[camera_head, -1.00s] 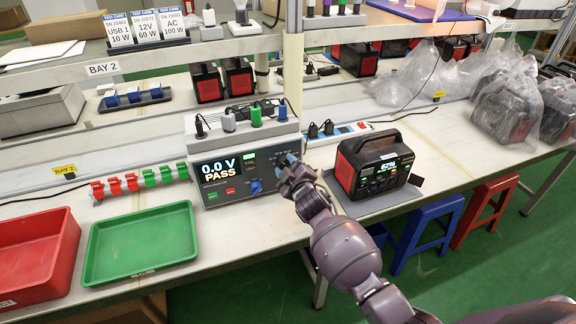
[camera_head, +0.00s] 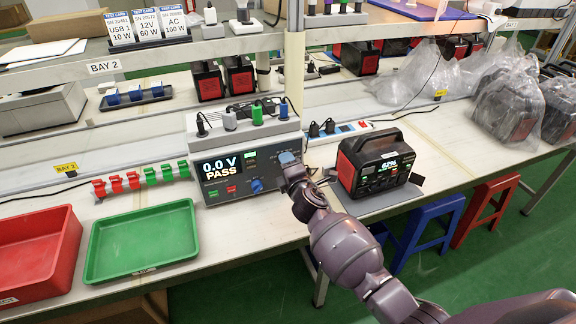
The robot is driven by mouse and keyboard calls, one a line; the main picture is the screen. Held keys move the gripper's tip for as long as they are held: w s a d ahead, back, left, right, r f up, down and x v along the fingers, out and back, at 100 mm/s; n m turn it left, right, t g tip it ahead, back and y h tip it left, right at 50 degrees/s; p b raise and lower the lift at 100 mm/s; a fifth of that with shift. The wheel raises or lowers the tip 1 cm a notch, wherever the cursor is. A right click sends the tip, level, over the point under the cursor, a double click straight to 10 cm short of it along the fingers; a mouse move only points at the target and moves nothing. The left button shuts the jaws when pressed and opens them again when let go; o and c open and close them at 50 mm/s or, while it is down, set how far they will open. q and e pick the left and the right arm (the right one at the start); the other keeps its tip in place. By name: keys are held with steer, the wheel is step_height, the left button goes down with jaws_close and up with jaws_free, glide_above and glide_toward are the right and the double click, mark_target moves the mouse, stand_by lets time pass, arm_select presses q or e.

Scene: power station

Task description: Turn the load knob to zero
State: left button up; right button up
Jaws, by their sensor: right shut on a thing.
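The tester (camera_head: 225,177) is a grey box on the bench, and its screen reads 0.0 V and PASS. A blue knob (camera_head: 257,186) is in plain view low on its front panel, left of my gripper. My right gripper (camera_head: 288,160) is at the right side of the panel, where dial markings show, and is shut on the load knob there. The gripper hides most of that knob, so I cannot read its pointer. My left gripper is not in view.
A black and red power station (camera_head: 374,165) stands on a grey mat just right of my right gripper. A green tray (camera_head: 141,243) and a red bin (camera_head: 35,252) lie at the left. Plugs (camera_head: 256,115) stand on top of the tester.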

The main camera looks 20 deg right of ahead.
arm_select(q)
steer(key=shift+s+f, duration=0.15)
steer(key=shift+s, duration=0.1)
arm_select(e)
steer(key=shift+n, duration=1.1)
steer(key=o, duration=0.9)
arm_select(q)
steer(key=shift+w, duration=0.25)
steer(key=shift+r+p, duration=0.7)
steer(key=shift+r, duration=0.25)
arm_select(e)
steer(key=s, duration=1.1)
steer(key=shift+r, duration=0.3)
